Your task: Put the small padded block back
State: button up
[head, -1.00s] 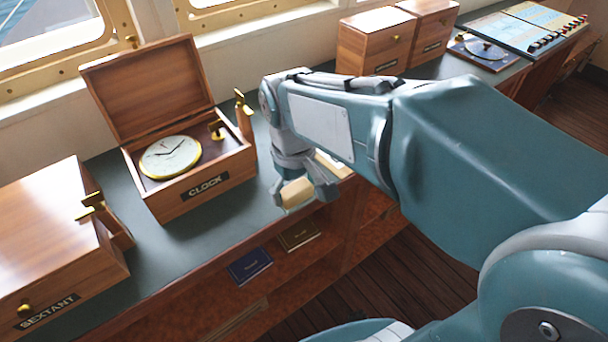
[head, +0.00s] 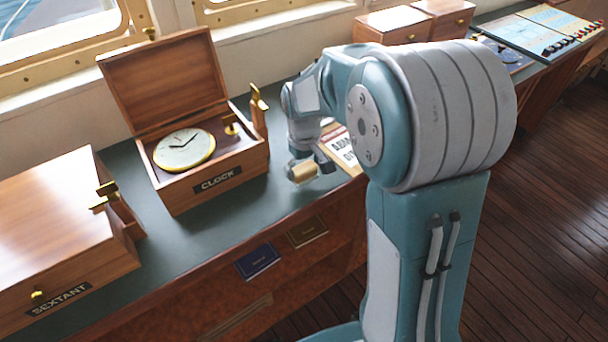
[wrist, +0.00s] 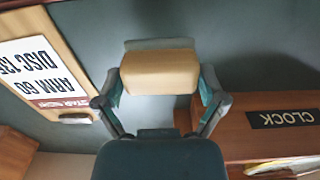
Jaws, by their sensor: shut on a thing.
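The small padded block (head: 302,171), tan and rounded at its edges, is held in my gripper (head: 312,170) above the counter near its front edge. The block (wrist: 160,73) also shows in the wrist view, between the two fingers of my gripper (wrist: 160,88), which is shut on it. The open clock box (head: 215,183) stands to the left of my gripper, with its lid tilted back. A white-faced brass clock (head: 184,150) lies inside it, beside a small brass fitting (head: 231,124). Part of the box interior is hidden by its front wall.
A sextant box (head: 62,225) stands at the left. A board with a printed card (head: 346,150) lies just right of my gripper, partly hidden by my arm. More wooden boxes (head: 395,25) stand further back. Green counter between the clock box and my gripper is clear.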

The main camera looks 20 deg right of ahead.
notch_tip(320, 180, down, 2)
jog(key=shift+s+d+f, duration=0.1)
jog(key=shift+f, duration=0.15)
jog(key=shift+d, duration=0.15)
jog(key=o, duration=0.9)
jog(key=shift+f, duration=0.1)
jog(key=shift+o, duration=0.2)
